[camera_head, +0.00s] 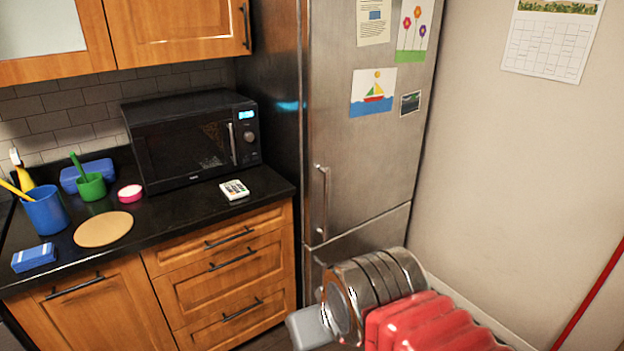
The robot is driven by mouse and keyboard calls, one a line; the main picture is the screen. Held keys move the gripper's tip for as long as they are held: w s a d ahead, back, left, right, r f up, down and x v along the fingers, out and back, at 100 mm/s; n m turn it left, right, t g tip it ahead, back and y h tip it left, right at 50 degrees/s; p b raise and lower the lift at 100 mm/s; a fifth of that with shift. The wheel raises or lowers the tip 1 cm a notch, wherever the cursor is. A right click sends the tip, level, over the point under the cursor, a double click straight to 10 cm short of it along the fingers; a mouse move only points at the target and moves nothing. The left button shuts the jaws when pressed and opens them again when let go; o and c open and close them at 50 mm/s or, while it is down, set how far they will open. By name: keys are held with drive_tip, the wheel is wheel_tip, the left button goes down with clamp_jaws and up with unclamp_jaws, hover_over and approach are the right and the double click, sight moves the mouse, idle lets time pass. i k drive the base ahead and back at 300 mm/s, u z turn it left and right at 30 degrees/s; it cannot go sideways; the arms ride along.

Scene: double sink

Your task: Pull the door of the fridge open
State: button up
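The fridge (270,95) is a tall stainless steel unit right of the counter. Its upper door (370,160) is closed, with a vertical metal handle (322,202) on its left edge. Below a seam is a lower door (365,236), also closed and partly hidden by my arm. My arm, red with ribbed metal, reaches in from the bottom right. The grey end of my gripper (308,328) shows below the handle in the picture, apart from it. The fingers are not clear, so open or shut cannot be told.
A wall (520,150) stands close on the fridge's right.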

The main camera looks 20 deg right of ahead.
sight(356, 170)
drive_tip(key=z, duration=0.25)
drive_tip(key=i, duration=1.15)
drive_tip(key=z, duration=0.5)
